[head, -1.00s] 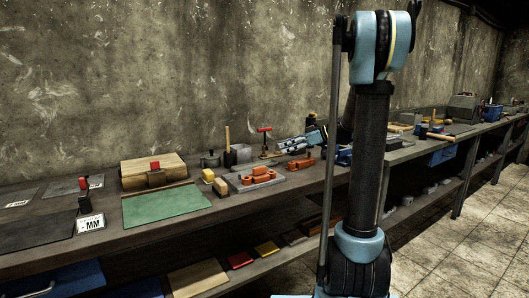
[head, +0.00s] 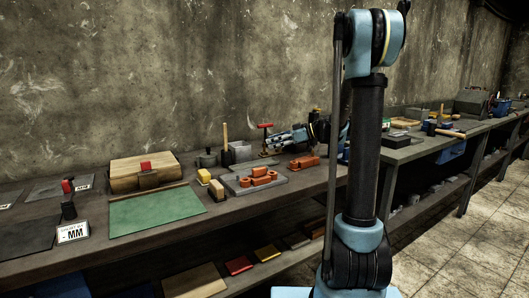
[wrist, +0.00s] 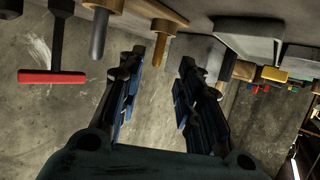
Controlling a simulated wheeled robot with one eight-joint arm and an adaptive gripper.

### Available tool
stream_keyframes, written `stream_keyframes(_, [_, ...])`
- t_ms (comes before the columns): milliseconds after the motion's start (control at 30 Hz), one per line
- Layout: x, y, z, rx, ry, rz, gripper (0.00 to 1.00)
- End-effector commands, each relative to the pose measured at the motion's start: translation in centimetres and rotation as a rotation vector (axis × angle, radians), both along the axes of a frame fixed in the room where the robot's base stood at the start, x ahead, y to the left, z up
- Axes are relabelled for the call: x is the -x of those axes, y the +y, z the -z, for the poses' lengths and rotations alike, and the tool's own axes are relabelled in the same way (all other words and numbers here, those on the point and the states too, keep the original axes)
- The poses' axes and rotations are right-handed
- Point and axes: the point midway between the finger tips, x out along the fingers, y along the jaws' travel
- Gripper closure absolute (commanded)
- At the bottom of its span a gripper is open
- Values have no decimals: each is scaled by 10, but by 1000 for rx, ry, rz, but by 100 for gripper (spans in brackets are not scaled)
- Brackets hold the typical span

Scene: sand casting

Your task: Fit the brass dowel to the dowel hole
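A brass-coloured pin, which looks like the brass dowel (wrist: 161,45), stands on a wooden strip (wrist: 155,10) in the wrist view, where the bench appears upside down. My gripper (wrist: 163,58) is open, its fingers on either side of the pin in the picture; whether the pin is between them or beyond them I cannot tell. Nothing is held. In the head view my gripper (head: 271,147) is near the wall, behind the orange pieces. Orange pattern pieces (head: 262,174) lie on a grey plate (head: 240,187), another orange piece (head: 305,162) to the right. I cannot make out the dowel hole.
A grey pin (wrist: 98,36) stands beside the brass one. A red-handled T-shaped tool (wrist: 52,77) is close by and shows in the head view (head: 265,126). Grey blocks (wrist: 248,45) lie on the other side. The green mat (head: 155,211) is clear.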

Motion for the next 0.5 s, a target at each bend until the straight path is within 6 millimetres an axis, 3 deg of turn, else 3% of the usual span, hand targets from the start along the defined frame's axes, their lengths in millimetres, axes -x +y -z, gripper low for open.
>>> stream_keyframes(167, [-3,7,3,0,0,-1,68])
stream_keyframes(500, [-15,44,19,0,1,-2,68])
